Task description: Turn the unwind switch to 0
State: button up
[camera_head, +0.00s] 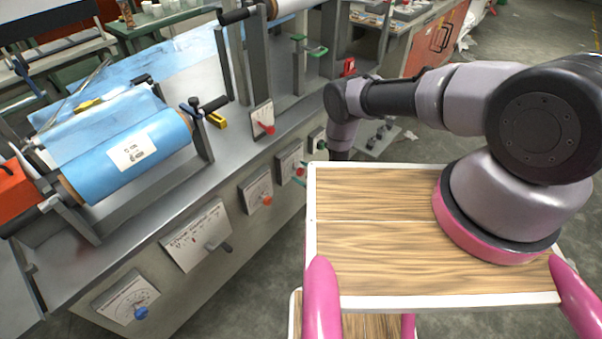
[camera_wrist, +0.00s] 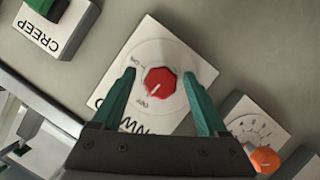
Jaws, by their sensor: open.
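The unwind switch is a red knob (camera_wrist: 160,82) on a white plate (camera_wrist: 150,45) in the wrist view. The plate's printed name is partly covered by my gripper. A pale mark on the knob points to the lower left, towards small lettering that I cannot read surely. My gripper (camera_wrist: 158,74) is open, with one green finger on each side of the knob. Gaps show between the fingers and the knob; whether the tips reach its depth is unclear. In the head view the knob (camera_head: 300,171) is small and my gripper's green fingers are beside it at the panel.
A plate marked CREEP (camera_wrist: 50,28) with a green knob is at upper left in the wrist view. An orange knob (camera_wrist: 265,160) on a dial plate is at lower right. The head view shows a blue film roll (camera_head: 125,150) on the machine and a blue knob (camera_head: 141,312).

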grip_shut()
jog(key=shift+s+n+t, duration=0.1)
jog(key=shift+n+t, duration=0.3)
jog(key=shift+n, duration=0.1)
grip_release()
jog(key=shift+d, duration=0.1)
jog(key=v, duration=1)
jog(key=shift+s+r, duration=0.15)
jog(key=shift+s, duration=0.2)
